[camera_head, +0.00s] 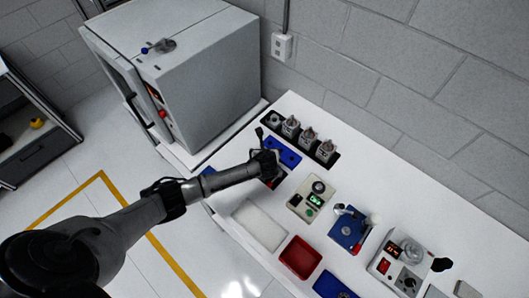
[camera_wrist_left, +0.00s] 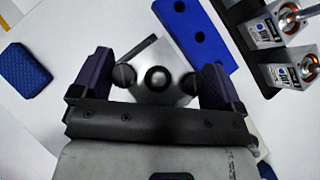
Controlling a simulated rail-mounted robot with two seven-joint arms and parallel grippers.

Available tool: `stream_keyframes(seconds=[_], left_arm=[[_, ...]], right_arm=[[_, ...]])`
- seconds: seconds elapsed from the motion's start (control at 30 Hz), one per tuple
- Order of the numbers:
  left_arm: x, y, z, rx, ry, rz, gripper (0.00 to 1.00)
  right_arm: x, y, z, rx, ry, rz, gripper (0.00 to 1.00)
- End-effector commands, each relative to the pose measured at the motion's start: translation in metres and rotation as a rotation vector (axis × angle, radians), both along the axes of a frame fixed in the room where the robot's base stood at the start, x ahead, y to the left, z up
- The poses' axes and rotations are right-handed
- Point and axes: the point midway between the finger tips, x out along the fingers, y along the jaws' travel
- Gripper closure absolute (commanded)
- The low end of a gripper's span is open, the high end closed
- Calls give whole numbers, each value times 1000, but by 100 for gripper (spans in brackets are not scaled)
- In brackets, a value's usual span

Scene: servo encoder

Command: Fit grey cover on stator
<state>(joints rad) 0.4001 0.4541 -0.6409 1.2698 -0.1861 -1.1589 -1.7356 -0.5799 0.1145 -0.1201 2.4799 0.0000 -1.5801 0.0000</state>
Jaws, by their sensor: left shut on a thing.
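My left gripper (camera_head: 267,166) reaches over the white bench beside a blue holed block. In the left wrist view its fingers (camera_wrist_left: 155,82) are closed on the sides of a grey metal piece (camera_wrist_left: 152,56) with a dark round centre; I cannot tell whether this is the cover or a stator. Silver labelled housings, apparently stators, stand in a black rack (camera_head: 335,160) at the bench's back edge; the middle one (camera_head: 308,136) is upright. In the wrist view two show copper-coloured rings, the nearer one (camera_wrist_left: 292,70) at right. My right gripper is out of view.
The blue holed block (camera_head: 283,150) lies in front of the rack. A white tray (camera_head: 240,211), a red bin (camera_head: 300,274), a meter box (camera_head: 313,190) and a blue-based fixture (camera_head: 346,232) occupy the bench. A large grey cabinet (camera_head: 215,85) stands behind at left.

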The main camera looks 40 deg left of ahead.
Motion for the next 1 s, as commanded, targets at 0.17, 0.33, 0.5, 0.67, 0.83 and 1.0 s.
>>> stream_keyframes(seconds=[0.17, 0.33, 0.5, 0.67, 0.83, 1.0], left_arm=[[0, 0, 0, 0, -2, 0, 35], [0, 0, -1, 0, -2, 0, 35], [0, 0, -6, 0, -2, 0, 35], [1, 0, -12, 0, -2, 0, 35], [1, 0, -17, -1, 0, 1, 35], [1, 0, -17, 0, -1, 1, 0]], right_arm=[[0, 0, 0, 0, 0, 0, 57], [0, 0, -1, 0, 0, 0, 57], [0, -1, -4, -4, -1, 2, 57], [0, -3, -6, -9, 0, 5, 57], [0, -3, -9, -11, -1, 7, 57], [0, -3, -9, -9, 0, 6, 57]])
